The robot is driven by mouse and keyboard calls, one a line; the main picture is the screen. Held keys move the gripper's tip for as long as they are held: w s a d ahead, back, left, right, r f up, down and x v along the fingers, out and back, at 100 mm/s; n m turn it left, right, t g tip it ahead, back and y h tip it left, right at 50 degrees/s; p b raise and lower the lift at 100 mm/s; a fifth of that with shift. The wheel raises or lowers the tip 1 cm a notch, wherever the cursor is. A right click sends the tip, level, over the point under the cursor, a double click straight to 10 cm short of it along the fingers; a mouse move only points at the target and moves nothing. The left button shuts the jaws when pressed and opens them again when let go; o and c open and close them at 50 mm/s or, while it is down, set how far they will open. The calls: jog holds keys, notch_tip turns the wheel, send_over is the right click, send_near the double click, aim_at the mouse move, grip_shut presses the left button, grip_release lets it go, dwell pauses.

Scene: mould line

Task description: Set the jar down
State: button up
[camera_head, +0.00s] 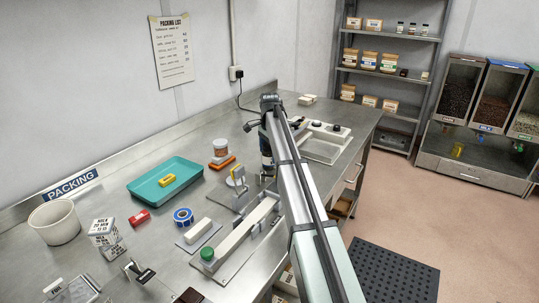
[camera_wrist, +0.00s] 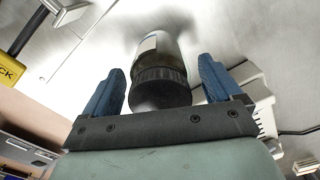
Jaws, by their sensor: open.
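The jar (camera_wrist: 160,75) has a black ribbed lid, a dark body and a pale label patch. In the wrist view it is between the two blue fingers of my gripper (camera_wrist: 161,80), lid towards the palm, with the metal bench behind it. The fingers are open, with a gap visible on each side of the jar. In the head view my gripper (camera_head: 267,168) is low over the bench, beyond the yellow-handled device; my arm crosses in front. I cannot clearly make out the held-between jar there, nor its base contact.
The steel bench (camera_head: 165,235) holds a teal tray (camera_head: 140,187), a white-labelled tub (camera_head: 220,147), a blue tape roll (camera_head: 183,217), a white bucket (camera_head: 55,224) and a long sealer-like device (camera_head: 235,240). A pale machine (camera_head: 325,147) stands beyond my gripper. Shelves and bins are at the far right.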

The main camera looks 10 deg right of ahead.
notch_tip(320, 180, up, 11)
dwell(0.4)
